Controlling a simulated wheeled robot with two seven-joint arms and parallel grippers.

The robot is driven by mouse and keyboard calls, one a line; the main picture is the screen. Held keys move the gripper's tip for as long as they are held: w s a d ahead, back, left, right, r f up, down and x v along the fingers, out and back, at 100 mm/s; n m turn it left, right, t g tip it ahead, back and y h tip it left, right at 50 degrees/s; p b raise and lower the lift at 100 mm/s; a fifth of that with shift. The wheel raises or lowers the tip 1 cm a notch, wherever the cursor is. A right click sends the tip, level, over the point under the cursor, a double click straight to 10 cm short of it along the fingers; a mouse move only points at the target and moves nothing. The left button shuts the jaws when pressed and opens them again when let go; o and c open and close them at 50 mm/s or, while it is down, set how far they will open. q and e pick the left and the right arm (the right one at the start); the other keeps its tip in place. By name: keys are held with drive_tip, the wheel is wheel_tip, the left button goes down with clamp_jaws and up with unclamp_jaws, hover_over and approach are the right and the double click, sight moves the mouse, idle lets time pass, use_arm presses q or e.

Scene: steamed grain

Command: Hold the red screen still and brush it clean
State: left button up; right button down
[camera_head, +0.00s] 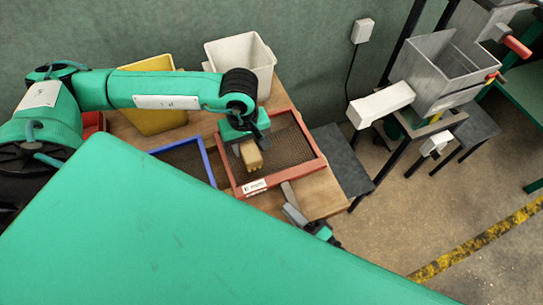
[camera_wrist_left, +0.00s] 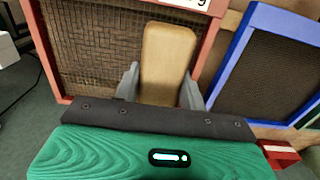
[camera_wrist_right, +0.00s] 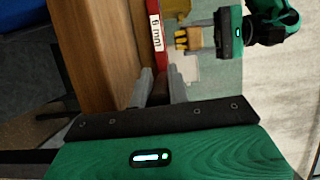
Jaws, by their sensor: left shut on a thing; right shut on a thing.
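The red screen (camera_head: 310,138) lies flat on the wooden table, with a dark mesh and a white label on its near side. In the right wrist view its red edge (camera_wrist_right: 161,62) carries a "6 mm" label. My right gripper (camera_head: 290,198) is shut on that near edge; its fingers (camera_wrist_right: 161,88) stand on either side of the frame. My left gripper (camera_head: 246,144) is above the mesh, shut on a tan wooden brush (camera_head: 251,156). The brush also shows between the fingers in the left wrist view (camera_wrist_left: 168,58). I cannot tell whether its bristles touch the mesh.
A blue-framed screen (camera_head: 207,160) lies just left of the red one. A yellow bin (camera_head: 155,110) and a white bin (camera_head: 240,52) stand at the back of the table (camera_head: 320,203). A grey metal hopper machine (camera_head: 435,75) stands to the right, past a dark panel (camera_head: 340,160).

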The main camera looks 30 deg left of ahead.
sight(242, 167)
use_arm(q)
drive_tip(key=shift+s+a+f, duration=0.1)
drive_tip(key=shift+s+a, duration=0.2)
drive_tip(key=shift+s, duration=0.45)
drive_tip(key=shift+s+a+f, duration=0.1)
drive_tip(key=shift+s+a, duration=0.15)
drive_tip(key=shift+s, duration=0.45)
drive_tip(key=shift+f, duration=0.1)
drive_tip(key=shift+f, duration=0.55)
drive_tip(key=shift+f, duration=0.8)
drive_tip(key=shift+d, duration=0.1)
